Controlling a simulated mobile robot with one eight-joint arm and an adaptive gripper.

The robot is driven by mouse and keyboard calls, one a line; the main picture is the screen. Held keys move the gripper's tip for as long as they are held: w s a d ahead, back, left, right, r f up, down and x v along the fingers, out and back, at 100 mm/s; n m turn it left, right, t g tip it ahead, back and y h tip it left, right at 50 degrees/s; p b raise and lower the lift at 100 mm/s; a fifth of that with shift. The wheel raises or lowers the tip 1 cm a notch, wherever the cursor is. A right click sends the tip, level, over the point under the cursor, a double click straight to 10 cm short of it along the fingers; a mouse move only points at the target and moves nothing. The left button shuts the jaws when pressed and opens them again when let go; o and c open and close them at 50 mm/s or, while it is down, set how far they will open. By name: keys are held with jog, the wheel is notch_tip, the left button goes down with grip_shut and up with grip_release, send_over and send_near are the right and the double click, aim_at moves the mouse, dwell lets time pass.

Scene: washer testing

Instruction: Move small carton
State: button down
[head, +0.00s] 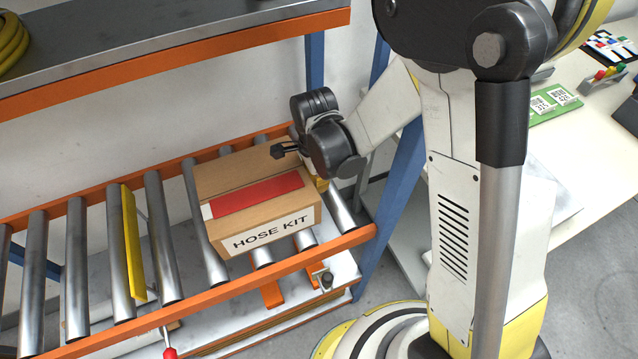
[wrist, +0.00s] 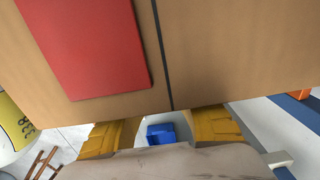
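A brown carton (head: 235,181) marked HOSE KIT, with a red panel on top, sits on the roller conveyor in the head view. In the wrist view, the carton (wrist: 225,50) fills the upper part, with its red panel at upper left and a dark line across it. My gripper (head: 320,184) is at the carton's right rear side, mostly hidden behind it and my wrist. In the wrist view, the two yellow fingers of my gripper (wrist: 162,128) are spread apart by the carton's near edge. Their tips are partly hidden by the carton, and I cannot tell whether they touch it.
The conveyor has steel rollers (head: 158,235) and an orange side rail (head: 215,291). A yellow plate (head: 133,243) stands across the rollers to the left, with bare rollers between. An upper shelf (head: 170,45) overhangs the back left. A blue post (head: 392,205) stands at right.

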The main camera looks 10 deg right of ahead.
jog(key=s+a, duration=0.1)
jog(key=a, duration=0.5)
jog(key=s+a+b, duration=0.1)
jog(key=s+a, duration=0.1)
jog(key=a, duration=0.4)
jog(key=s+a, duration=0.2)
jog(key=a, duration=0.4)
jog(key=shift+s+a, duration=0.1)
